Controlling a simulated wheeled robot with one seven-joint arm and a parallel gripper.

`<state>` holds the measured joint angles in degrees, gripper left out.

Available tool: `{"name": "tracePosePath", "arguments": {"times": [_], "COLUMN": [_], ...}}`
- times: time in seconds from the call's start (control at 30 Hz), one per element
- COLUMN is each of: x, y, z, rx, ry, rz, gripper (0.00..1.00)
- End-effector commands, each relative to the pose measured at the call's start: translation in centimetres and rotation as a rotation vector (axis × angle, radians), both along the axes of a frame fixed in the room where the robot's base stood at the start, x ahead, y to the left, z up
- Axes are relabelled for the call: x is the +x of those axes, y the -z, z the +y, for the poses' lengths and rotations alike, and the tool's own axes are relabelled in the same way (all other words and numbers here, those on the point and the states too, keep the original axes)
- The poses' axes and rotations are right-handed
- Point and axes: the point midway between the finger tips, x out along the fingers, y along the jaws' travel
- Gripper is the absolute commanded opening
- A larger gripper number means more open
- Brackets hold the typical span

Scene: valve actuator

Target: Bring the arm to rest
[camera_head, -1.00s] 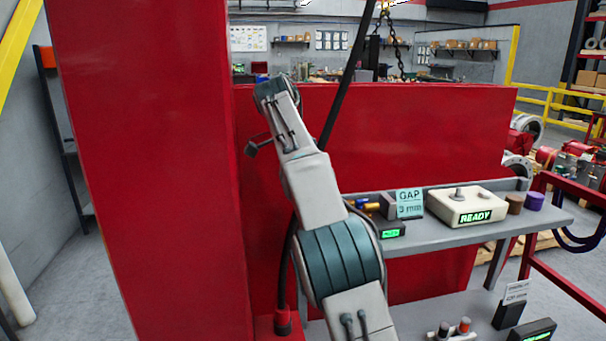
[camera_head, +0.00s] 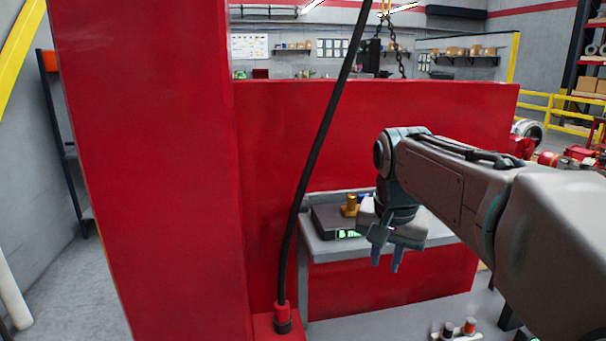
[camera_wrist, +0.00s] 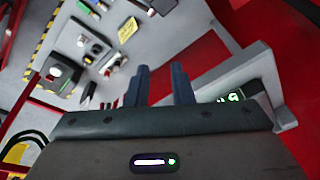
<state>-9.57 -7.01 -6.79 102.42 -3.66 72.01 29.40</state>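My gripper (camera_head: 386,262) hangs at the end of my arm in the head view, its two blue fingers pointing down. It is in front of the grey bench (camera_head: 338,247), clear of the red panel behind. In the wrist view the two fingers of my gripper (camera_wrist: 161,84) stand apart with nothing between them. My arm reaches in from the right side of the head view and bends down at the wrist. It hides much of the bench top.
A red wall panel (camera_head: 150,170) fills the left, with a black cable (camera_head: 310,165) running down before it. A brass-coloured part (camera_head: 350,205) and a dark box stand on the bench. The wrist view shows a light surface with several small items, and a yellow-black striped edge (camera_wrist: 43,38).

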Motion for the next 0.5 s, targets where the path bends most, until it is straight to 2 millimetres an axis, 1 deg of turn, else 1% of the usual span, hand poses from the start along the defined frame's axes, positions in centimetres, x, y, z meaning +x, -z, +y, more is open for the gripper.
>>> {"name": "tracePosePath", "arguments": {"times": [0.03,0.17,0.3,0.4,0.5], "x": [-1.6,-5.3,-9.3,-11.9,-13.8], "y": [1.2,4.0,7.6,10.1,12.2], "z": [-0.2,-0.4,-0.5,-0.4,-0.4], "rx": [0.001,-0.009,-0.031,-0.050,-0.070], "ry": [-0.035,-0.145,-0.258,-0.329,-0.385], "rz": [-0.008,-0.034,-0.061,-0.079,-0.091], "gripper": [0.21,0.21,0.21,0.21,0.21]}}
